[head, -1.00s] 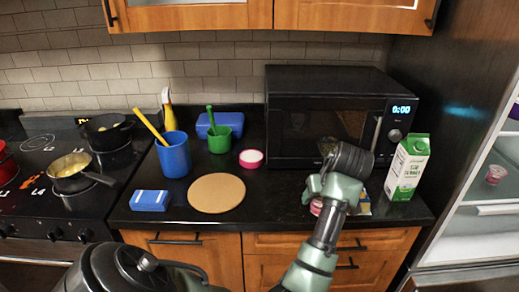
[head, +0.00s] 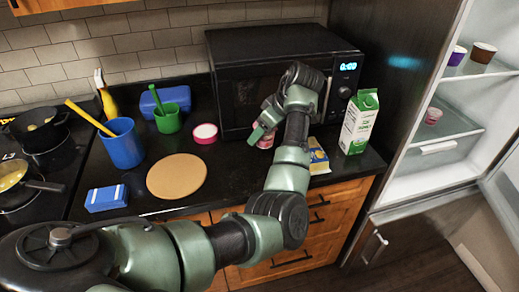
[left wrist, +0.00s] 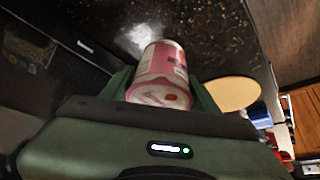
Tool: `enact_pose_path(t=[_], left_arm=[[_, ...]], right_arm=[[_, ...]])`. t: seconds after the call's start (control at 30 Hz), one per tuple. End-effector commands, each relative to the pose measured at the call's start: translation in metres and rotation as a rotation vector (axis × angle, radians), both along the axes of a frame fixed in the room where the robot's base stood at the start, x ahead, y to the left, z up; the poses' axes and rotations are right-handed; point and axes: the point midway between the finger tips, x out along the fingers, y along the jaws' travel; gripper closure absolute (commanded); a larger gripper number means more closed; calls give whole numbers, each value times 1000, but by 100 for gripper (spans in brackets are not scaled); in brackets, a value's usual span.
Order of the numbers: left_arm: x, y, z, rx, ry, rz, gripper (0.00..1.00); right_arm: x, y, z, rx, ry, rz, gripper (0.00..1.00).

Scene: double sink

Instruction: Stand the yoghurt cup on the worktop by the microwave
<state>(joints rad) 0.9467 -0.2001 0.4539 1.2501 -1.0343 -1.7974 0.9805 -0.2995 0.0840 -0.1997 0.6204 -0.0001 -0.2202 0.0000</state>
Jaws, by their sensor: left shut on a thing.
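The yoghurt cup, small, pink and white, is held at my left gripper (head: 264,136), just in front of the black microwave (head: 240,82). In the left wrist view the cup (left wrist: 165,72) sits between the green fingers, which are shut on it. It is partly hidden by the gripper in the head view (head: 267,142). The black worktop (head: 235,165) lies under and around it. I cannot tell whether the cup touches the worktop. My right gripper is not in view.
A milk carton (head: 359,122) and a small yellow-blue box (head: 317,156) stand right of the gripper. A pink-rimmed tub (head: 205,132), a round board (head: 177,176) and a blue cup (head: 123,145) are to the left. The open fridge (head: 440,150) holds several small cups.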

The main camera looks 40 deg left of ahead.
Motion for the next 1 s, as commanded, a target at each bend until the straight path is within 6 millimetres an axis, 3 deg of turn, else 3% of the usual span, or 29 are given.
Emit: enact_pose_path(t=[0.13, 0.43, 0.63, 1.0], left_arm=[[-1, 0, -30, -1, 3, -1, 86], [0, 0, -55, 0, 1, -2, 86], [0, 0, -84, -1, 1, -2, 86], [0, 0, -91, 0, -2, -1, 86]], right_arm=[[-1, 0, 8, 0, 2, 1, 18], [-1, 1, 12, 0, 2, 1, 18], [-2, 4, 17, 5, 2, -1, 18], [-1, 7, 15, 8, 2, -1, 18]])
